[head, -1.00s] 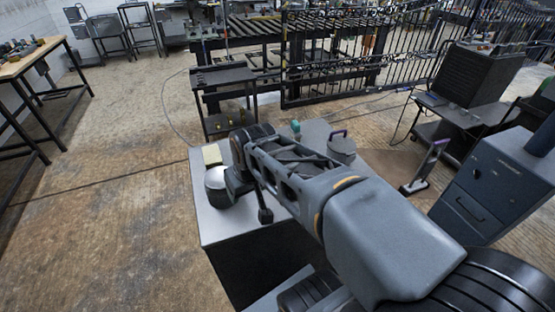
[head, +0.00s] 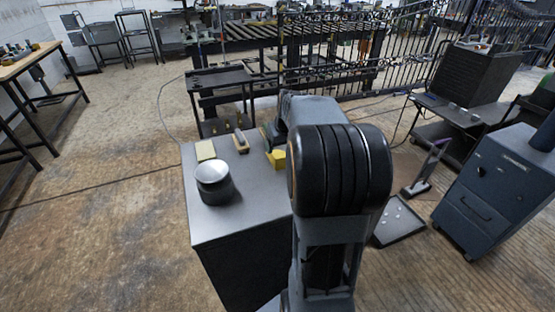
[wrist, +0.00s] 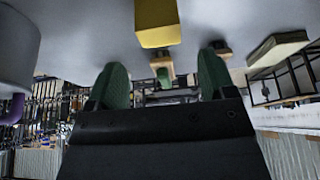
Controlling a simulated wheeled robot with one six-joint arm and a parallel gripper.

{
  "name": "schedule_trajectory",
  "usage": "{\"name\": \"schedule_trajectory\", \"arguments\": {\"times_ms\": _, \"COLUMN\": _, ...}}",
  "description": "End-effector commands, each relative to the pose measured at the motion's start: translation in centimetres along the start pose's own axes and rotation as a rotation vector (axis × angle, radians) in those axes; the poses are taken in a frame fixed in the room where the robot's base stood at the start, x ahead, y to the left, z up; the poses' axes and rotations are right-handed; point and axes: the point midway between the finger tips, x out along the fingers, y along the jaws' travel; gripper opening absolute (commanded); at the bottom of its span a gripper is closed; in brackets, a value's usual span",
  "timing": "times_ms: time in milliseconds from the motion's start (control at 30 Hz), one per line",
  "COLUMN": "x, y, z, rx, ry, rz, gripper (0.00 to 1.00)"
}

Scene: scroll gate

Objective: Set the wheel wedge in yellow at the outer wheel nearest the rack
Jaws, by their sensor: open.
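The yellow wedge (head: 277,158) lies on the grey cabinet top (head: 225,222), just left of my arm. It also shows in the wrist view (wrist: 157,22) as a yellow block at the top middle, beyond my fingertips and between their lines. My gripper (wrist: 161,64) has two green fingers, spread apart with nothing held between them. In the head view my arm hides most of the gripper. The scroll gate (head: 405,45) stands at the back right; its wheels cannot be made out.
On the cabinet top are a dark round tin (head: 214,183), a cream block (head: 205,150) and a wood-handled brush (head: 240,142). A grey pot (wrist: 15,45) with a purple handle is close on the left in the wrist view. A floor tray (head: 400,225) and a blue cabinet (head: 490,185) stand right.

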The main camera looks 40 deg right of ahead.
Motion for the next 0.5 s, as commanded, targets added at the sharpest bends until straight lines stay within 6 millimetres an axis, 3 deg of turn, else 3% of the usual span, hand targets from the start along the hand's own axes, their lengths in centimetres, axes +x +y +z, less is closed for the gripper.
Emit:
{"name": "schedule_trajectory", "arguments": {"times_ms": 267, "x": 1.7, "y": -0.1, "z": 0.0, "rx": -0.001, "ry": -0.001, "rz": -0.001, "gripper": 0.77}}
{"name": "schedule_trajectory", "arguments": {"times_ms": 500, "x": 4.9, "y": -0.2, "z": 0.0, "rx": 0.0, "ry": -0.001, "rz": -0.001, "gripper": 0.77}}
